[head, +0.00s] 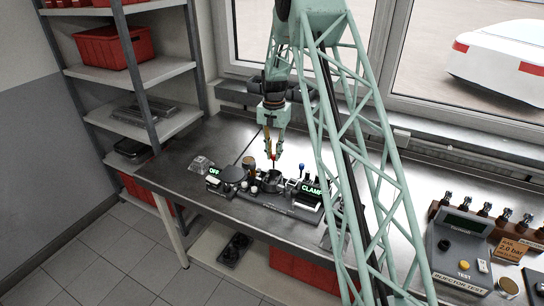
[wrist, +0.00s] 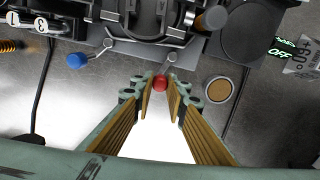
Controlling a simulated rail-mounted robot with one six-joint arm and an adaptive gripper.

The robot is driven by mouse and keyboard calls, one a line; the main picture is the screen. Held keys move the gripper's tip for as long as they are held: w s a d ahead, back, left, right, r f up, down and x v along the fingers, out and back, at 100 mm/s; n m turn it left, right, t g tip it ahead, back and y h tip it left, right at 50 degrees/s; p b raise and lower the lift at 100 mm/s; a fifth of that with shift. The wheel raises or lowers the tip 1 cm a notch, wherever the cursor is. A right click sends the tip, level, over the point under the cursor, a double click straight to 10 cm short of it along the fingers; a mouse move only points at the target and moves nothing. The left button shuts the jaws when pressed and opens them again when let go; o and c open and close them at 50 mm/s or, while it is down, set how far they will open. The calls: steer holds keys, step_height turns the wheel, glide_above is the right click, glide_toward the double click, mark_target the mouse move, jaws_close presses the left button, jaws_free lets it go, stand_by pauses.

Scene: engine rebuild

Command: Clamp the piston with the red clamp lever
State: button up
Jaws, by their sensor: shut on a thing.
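The red clamp lever's knob (wrist: 160,84) sits between my gripper's fingertips (wrist: 160,92) in the wrist view. My gripper is shut on it, and a thin metal rod runs from it toward the dark fixture (wrist: 150,22). In the head view my gripper (head: 273,152) points down at the back edge of the fixture on the bench, with the red knob small at its tips. I cannot make out the piston clearly; the fixture's middle is dark and partly cut off at the top of the wrist view.
A blue-knobbed lever (wrist: 77,61) stands left of my gripper in the wrist view. A round tan-topped part (wrist: 218,90) is close on the right. A green CLAMP sign (head: 312,190) and an OFF sign (head: 214,170) light the bench (head: 180,172). An injector tester (head: 462,245) stands far right.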

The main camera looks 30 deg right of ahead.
steer(key=shift+s+m+b, duration=0.35)
steer(key=shift+m, duration=0.65)
steer(key=shift+s+m+b, duration=0.3)
steer(key=shift+s+m, duration=0.05)
steer(key=shift+m, duration=0.65)
steer(key=o, duration=0.9)
steer(key=shift+r, duration=0.1)
step_height(320, 180, up, 12)
steer(key=shift+f, duration=0.1)
